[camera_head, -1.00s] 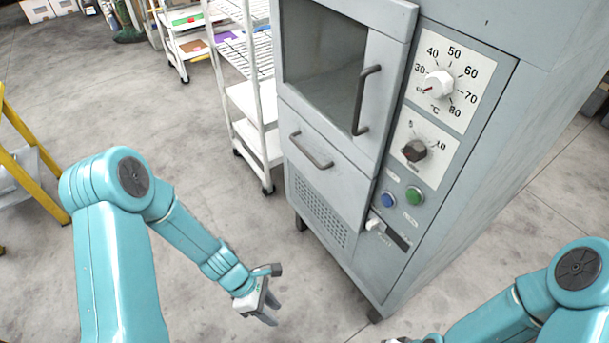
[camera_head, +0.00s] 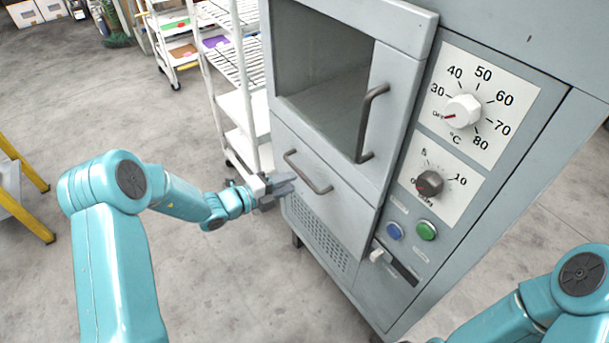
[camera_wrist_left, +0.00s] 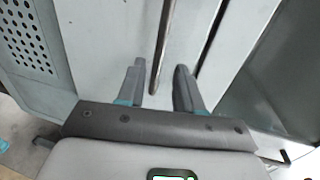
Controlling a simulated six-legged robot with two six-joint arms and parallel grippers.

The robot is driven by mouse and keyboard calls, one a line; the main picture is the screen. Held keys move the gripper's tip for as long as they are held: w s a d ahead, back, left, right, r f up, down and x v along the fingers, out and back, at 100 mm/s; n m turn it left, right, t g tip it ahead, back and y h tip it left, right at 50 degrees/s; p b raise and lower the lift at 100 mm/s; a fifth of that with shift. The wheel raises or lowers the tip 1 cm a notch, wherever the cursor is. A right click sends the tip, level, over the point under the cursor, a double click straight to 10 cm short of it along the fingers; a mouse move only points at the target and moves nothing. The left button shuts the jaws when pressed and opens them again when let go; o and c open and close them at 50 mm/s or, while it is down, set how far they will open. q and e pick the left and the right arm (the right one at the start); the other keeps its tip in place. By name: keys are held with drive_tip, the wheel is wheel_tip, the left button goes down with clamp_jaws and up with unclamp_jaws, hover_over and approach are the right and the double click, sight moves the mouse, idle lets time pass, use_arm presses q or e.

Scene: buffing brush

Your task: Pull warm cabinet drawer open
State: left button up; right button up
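The grey warm cabinet (camera_head: 395,285) stands in front of me. Its drawer (camera_head: 345,208) is the lower front panel and has a dark bar handle (camera_head: 308,172). The drawer front looks flush with the cabinet. My left gripper (camera_head: 285,184) is just left of the handle in the head view. In the left wrist view its two fingers (camera_wrist_left: 160,88) are apart, and the handle bar (camera_wrist_left: 161,50) reaches down into the gap between them. The fingers do not appear closed on the bar. My right arm shows at the lower right, but its gripper is out of view.
Above the drawer is the cabinet's windowed door (camera_head: 320,65) with a vertical handle (camera_head: 372,122). Dials and buttons (camera_head: 428,230) are on the right panel. A white wire cart (camera_head: 240,95) stands close behind the left gripper. A yellow frame (camera_head: 25,165) is at the left. Floor between is clear.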

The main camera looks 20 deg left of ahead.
sight(304, 175)
use_arm(q)
drive_tip(key=x, duration=0.5)
drive_tip(key=shift+d+f, duration=0.1)
drive_tip(key=shift+d, duration=0.1)
drive_tip(key=shift+w+d+f, duration=0.1)
drive_tip(key=shift+w+f, duration=0.05)
drive_tip(key=shift+w, duration=0.25)
clamp_jaws()
drive_tip(key=f+p+v, duration=0.3)
drive_tip(key=v, duration=1.4)
drive_tip(key=s+f+p+v, duration=0.1)
drive_tip(key=f+p+v, duration=0.2)
drive_tip(key=v, duration=1.5)
drive_tip(key=shift+s+a+f, duration=0.2)
drive_tip(key=shift+s+a, duration=0.05)
drive_tip(key=shift+a, duration=0.3)
unclamp_jaws()
drive_tip(key=shift+f, duration=0.1)
